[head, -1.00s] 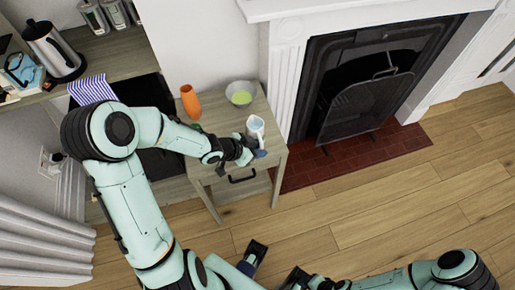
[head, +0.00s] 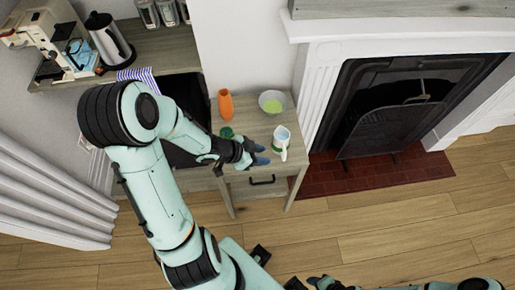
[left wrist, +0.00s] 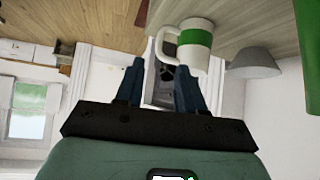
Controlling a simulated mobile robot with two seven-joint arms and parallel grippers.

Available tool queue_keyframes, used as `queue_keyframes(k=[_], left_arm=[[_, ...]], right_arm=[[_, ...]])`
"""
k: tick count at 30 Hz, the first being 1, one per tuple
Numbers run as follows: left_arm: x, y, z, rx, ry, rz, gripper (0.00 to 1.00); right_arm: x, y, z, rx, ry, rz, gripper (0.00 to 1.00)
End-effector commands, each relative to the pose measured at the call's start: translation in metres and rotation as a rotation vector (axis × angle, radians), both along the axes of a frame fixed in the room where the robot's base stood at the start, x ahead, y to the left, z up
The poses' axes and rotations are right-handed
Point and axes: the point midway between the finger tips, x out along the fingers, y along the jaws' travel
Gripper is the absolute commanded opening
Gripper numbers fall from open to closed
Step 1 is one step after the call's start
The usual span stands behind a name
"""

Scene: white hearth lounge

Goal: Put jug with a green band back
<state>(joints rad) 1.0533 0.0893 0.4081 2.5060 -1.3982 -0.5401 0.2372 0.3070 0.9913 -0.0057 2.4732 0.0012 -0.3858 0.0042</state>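The white jug with a green band (head: 281,146) stands upright on the small wooden side table (head: 252,121), near its front right corner. The left wrist view shows its green band and handle (left wrist: 196,41). My left gripper (head: 263,154) is just left of the jug, low over the front of the table. In the left wrist view its two blue fingers (left wrist: 160,72) are apart, with nothing between them, and the jug is beyond their tips. My right gripper is only partly visible at the bottom edge of the head view; its opening is unclear.
An orange vase (head: 226,104), a bowl with green contents (head: 272,102) and a green item (head: 227,132) share the table. A fireplace (head: 385,105) is to the right. A counter at left holds a kettle (head: 108,40) and coffee machine (head: 45,45). Floor in front is clear.

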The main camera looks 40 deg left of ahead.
Motion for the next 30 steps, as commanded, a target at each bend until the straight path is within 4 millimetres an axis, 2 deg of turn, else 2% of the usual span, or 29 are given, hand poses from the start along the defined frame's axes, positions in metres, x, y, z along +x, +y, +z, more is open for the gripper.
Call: queue_keyframes(k=[1,4,7,11,13,16,18,21,25,27,30], left_arm=[[-0.003,0.002,0.006,0.001,-0.001,0.0,0.38],[-0.006,0.002,0.007,-0.009,0.002,0.006,0.38],[-0.003,-0.005,-0.005,-0.071,0.03,0.051,0.38],[0.001,-0.033,-0.051,-0.226,0.157,0.185,0.38],[-0.005,-0.056,-0.087,-0.302,0.284,0.272,0.38],[-0.03,-0.092,-0.14,-0.354,0.5,0.388,0.38],[-0.056,-0.115,-0.172,-0.352,0.65,0.455,0.38],[-0.097,-0.138,-0.205,-0.309,0.83,0.533,0.38],[-0.136,-0.151,-0.227,-0.243,0.972,0.599,0.38],[-0.147,-0.154,-0.232,-0.221,1.008,0.62,0.38],[-0.152,-0.154,-0.235,-0.209,1.025,0.631,0.38]], right_arm=[[0.003,0.0,0.006,0.0,-0.003,0.0,0.43],[0.005,0.0,0.008,0.0,-0.006,0.0,0.43],[0.005,0.0,0.008,0.0,-0.006,0.0,0.43],[0.004,0.0,0.008,0.0,-0.004,0.0,0.43],[0.004,0.0,0.007,0.0,-0.004,0.0,0.43],[0.004,0.0,0.007,0.0,-0.004,0.0,0.43],[0.005,0.0,0.008,0.001,-0.005,0.0,0.43],[0.005,0.0,0.008,0.001,-0.005,-0.001,0.43],[0.005,0.0,0.008,0.001,-0.005,-0.001,0.43],[0.005,0.0,0.008,0.001,-0.005,-0.001,0.43],[0.005,0.0,0.008,0.001,-0.005,0.0,0.43]])
